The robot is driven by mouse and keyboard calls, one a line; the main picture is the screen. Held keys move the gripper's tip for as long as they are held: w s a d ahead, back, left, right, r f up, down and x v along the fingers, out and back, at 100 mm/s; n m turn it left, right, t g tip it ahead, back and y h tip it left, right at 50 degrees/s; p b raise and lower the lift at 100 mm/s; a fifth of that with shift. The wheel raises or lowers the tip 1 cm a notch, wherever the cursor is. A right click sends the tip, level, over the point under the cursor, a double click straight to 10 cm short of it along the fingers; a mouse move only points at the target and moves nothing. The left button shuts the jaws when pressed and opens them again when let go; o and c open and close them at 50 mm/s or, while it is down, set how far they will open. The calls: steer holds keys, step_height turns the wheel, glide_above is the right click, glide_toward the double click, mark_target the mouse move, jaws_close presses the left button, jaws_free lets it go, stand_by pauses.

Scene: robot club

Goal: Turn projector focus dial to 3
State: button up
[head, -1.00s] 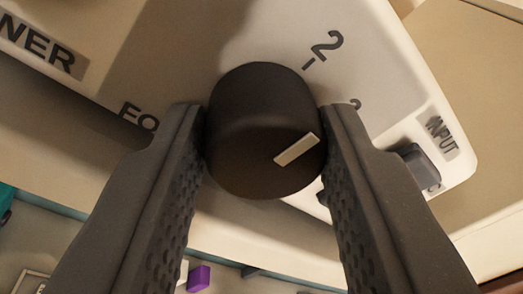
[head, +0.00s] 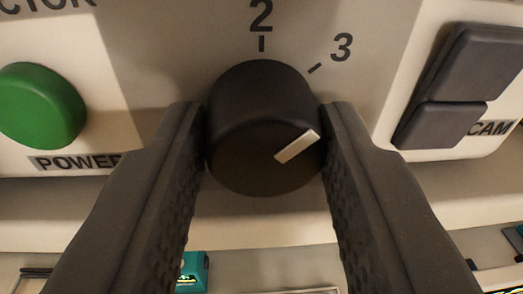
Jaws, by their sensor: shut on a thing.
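The black round focus dial (head: 245,150) stands out from the projector's pale front panel (head: 150,60) in the middle of the head view. My gripper (head: 263,135) is shut on the dial, one finger on each side of it. A white pointer line (head: 297,146) on the dial's face slants to the upper right. It runs roughly parallel to the tick beside the printed 3 (head: 342,46). The printed 2 (head: 261,15) and its tick are straight above the dial. My fingers hide the lower-left and lower-right panel beside the dial.
A green power button (head: 40,105) is on the left of the panel. A dark grey switch (head: 455,85), with CAM printed beside it, is on the right. Below the panel, a small teal object (head: 193,271) lies at the bottom edge.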

steer(key=shift+m, duration=0.6)
steer(key=o, duration=1)
steer(key=shift+c, duration=0.2)
steer(key=shift+s, duration=0.1)
steer(key=shift+s+b, duration=0.4)
steer(key=shift+s, duration=0.2)
steer(key=s+b, duration=0.3)
steer(key=s, duration=0.9)
steer(key=shift+a+r, duration=0.4)
steer(key=shift+r, duration=0.05)
steer(key=shift+s, duration=0.1)
